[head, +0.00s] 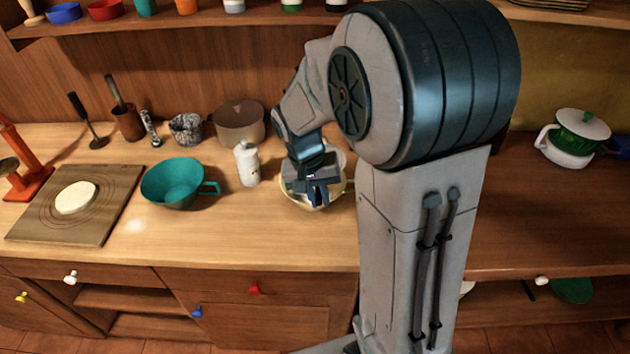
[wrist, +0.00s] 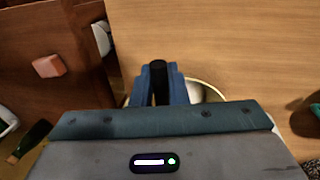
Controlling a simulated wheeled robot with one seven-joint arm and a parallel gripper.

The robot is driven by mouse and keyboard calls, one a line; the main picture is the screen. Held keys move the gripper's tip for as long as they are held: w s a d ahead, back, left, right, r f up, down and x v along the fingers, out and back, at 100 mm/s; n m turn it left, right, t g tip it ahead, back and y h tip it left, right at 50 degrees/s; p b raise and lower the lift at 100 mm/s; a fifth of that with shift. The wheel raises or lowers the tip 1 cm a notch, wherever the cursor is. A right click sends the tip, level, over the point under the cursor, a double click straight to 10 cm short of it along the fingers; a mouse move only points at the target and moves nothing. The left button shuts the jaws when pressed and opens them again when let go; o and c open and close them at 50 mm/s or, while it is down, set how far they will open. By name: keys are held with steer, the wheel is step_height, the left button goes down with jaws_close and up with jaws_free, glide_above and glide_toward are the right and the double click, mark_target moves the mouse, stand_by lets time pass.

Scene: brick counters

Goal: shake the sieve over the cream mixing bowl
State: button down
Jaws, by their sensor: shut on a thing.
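The cream mixing bowl (head: 299,203) stands on the wooden counter, mostly covered by my arm and gripper. A curve of its pale rim also shows in the wrist view (wrist: 213,91). My gripper (head: 318,192) is over the bowl, pointing down. In the wrist view, my gripper's blue fingers (wrist: 160,93) are shut on a black handle, which I take as the sieve's handle (wrist: 158,72). The sieve's basket is hidden behind the gripper, so I cannot tell its tilt or whether it touches the bowl.
A white bottle (head: 247,164) stands close left of the bowl, with a teal handled bowl (head: 174,184) further left. A brown pot (head: 240,124) is behind. A board (head: 98,222) bears a pale dough disc (head: 76,198). The counter in front of the bottle is clear.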

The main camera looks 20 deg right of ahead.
steer(key=shift+r+p, duration=1.45)
steer(key=shift+r, duration=0.65)
steer(key=shift+f, duration=0.1)
